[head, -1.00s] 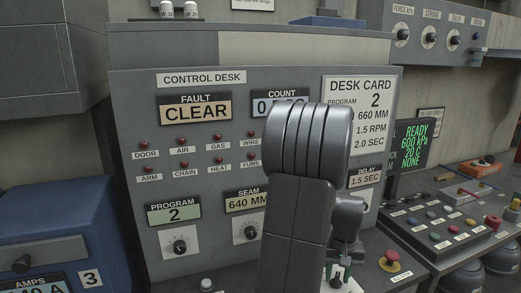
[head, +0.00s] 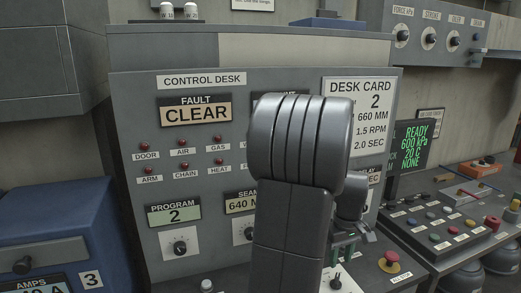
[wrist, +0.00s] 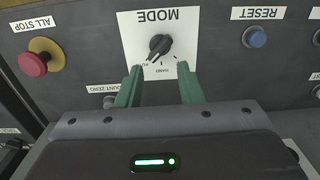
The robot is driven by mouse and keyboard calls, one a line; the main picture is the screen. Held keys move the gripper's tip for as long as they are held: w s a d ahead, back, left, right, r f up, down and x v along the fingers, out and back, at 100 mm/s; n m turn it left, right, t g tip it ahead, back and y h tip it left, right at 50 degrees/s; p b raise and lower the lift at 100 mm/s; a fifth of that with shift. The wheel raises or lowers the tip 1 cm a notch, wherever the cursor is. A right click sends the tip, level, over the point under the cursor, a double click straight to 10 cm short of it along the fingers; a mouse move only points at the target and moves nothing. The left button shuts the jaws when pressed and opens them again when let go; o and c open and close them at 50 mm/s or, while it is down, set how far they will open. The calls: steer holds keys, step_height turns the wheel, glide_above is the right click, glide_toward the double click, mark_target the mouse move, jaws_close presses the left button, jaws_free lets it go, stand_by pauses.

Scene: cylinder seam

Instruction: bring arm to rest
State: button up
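My gripper (wrist: 160,84) shows in the wrist view with two green fingers apart and nothing between them. It is over the lower panel of the control desk, with the black MODE knob (wrist: 160,45) just beyond the fingertips. I cannot tell whether a finger touches the panel. In the head view my dark arm stands in front of the control desk (head: 140,110) and hides the COUNT display, part of the SEAM display and the middle of the panel. The gripper is mostly hidden there behind the arm, at the lower right.
The red ALL STOP button (wrist: 33,64) and the blue RESET button (wrist: 255,37) flank the MODE knob. The desk card (head: 345,90) is partly covered. A button console (head: 440,222) stands at right and a blue AMPS unit (head: 40,215) at left. The FAULT display (head: 195,114) reads CLEAR.

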step_height(320, 180, up, 7)
steer(key=shift+f, duration=0.2)
stand_by(0.4)
